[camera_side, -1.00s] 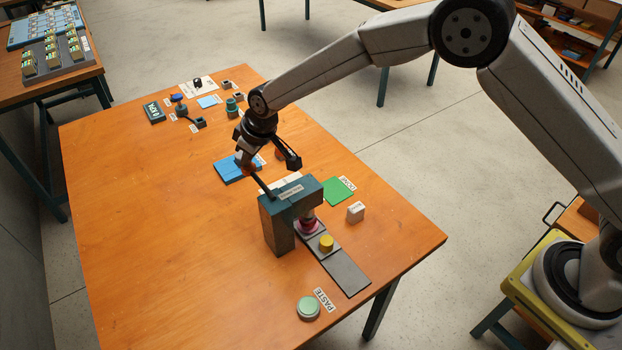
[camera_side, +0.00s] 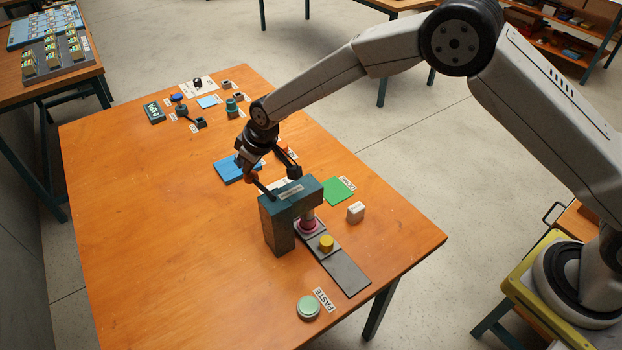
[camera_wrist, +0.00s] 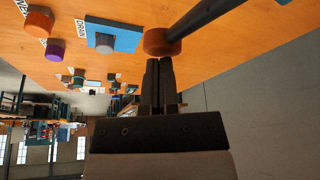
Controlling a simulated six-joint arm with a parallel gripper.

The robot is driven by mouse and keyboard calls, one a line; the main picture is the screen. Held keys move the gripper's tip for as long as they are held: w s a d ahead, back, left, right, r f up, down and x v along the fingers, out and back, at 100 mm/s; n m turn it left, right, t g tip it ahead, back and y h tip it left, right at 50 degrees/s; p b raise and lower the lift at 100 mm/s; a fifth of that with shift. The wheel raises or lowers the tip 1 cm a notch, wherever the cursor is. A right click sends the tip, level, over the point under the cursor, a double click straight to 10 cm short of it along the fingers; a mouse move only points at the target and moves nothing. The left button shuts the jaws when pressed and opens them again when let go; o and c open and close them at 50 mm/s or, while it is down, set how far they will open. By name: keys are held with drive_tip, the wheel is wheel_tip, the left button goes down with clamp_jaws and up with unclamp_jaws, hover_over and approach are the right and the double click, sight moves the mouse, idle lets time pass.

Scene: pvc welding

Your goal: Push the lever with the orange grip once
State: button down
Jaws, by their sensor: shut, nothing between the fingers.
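The lever is a dark rod with an orange-red grip (camera_side: 251,177) at its end, joined to the top of a dark green press (camera_side: 278,234). The rod slopes from the press up toward the grip. In the wrist view the grip (camera_wrist: 163,42) lies right at my fingertips, with the dark rod (camera_wrist: 204,14) running up to the right. My gripper (camera_wrist: 159,60) is shut and empty, its tips against or very close to the grip. In the side view my gripper (camera_side: 247,169) is above the grip; its tips are partly hard to make out.
Under the press head is a pink-red piece, with a yellow knob (camera_side: 326,243) on the grey strip (camera_side: 346,274) beside it. A blue pad (camera_side: 228,171), a green pad (camera_side: 339,191), a small pale block (camera_side: 355,212) and a pale green button (camera_side: 308,307) stand around. The table's left side is clear.

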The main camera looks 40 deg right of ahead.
drive_tip(key=shift+r, duration=0.25)
wheel_tip(320, 180, up, 9)
idle(2.0)
drive_tip(key=shift+d, duration=0.1)
idle(0.6)
drive_tip(key=s+d+r+m+h, duration=0.1)
drive_tip(key=s+d+m, duration=0.2)
drive_tip(key=s+d, duration=1.1)
drive_tip(key=s+d+f+m, duration=0.1)
drive_tip(key=s+d, duration=0.4)
drive_tip(key=s, duration=0.2)
drive_tip(key=s+d+f+m+g+h, duration=0.1)
drive_tip(key=s+d+m, duration=0.1)
drive_tip(key=s+d, duration=0.3)
drive_tip(key=s, duration=0.3)
drive_tip(key=shift+d, duration=0.3)
